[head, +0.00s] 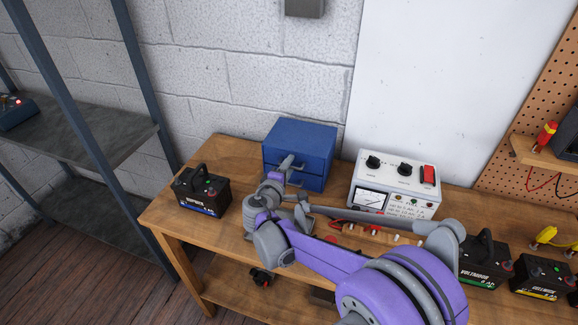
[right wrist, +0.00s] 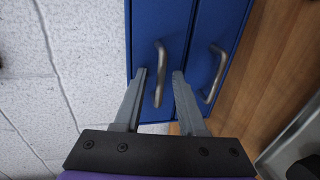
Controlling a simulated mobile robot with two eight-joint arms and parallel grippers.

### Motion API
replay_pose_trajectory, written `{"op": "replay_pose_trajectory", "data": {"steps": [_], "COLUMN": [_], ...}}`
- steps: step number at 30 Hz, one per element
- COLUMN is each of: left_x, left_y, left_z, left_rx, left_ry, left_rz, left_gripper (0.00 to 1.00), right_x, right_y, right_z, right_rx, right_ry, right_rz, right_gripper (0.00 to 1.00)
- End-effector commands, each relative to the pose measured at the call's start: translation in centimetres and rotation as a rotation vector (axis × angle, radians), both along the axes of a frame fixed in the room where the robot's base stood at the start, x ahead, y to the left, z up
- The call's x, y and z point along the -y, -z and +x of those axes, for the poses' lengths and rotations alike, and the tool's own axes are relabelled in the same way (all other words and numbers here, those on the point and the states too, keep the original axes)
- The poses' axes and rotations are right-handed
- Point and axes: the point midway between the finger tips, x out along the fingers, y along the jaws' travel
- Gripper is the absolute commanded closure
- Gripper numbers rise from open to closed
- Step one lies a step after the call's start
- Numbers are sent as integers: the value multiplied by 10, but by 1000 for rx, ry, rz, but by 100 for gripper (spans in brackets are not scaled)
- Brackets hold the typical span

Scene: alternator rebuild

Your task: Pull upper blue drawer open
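The blue two-drawer cabinet (head: 306,137) stands on the workbench against the wall. The right wrist view is turned sideways, with the wall at left and the wood bench top at right. There the upper blue drawer (right wrist: 150,22) is the left face and the lower drawer (right wrist: 222,25) the right face. Both look shut. My right gripper (right wrist: 161,72) is open, its two fingers on either side of the upper drawer's metal handle (right wrist: 159,85), with gaps showing. In the head view my right gripper (head: 285,164) is at the cabinet's front and partly hides it. My left gripper is not in view.
A black battery (head: 202,193) stands left of the cabinet and a white meter box (head: 395,186) right of it. More batteries (head: 484,260) stand at the right. My right arm crosses over the bench and hides part of its middle.

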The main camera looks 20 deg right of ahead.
Motion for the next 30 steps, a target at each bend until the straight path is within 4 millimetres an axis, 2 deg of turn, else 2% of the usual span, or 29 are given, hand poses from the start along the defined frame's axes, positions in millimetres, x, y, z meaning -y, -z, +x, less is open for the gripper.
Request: {"op": "replay_pose_trajectory", "data": {"steps": [8,12,14,15,30], "left_x": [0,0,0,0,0], "left_y": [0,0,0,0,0], "left_z": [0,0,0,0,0], "left_rx": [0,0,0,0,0], "left_ry": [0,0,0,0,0], "left_rz": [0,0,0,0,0], "left_gripper": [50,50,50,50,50], "right_x": [1,1,1,1,1], "right_y": [0,0,0,0,0], "right_z": [1,1,1,1,1], "right_rx": [0,0,0,0,0], "right_ry": [0,0,1,1,1], "right_rz": [0,0,0,0,0], "right_gripper": [62,87,98,100,100]}}
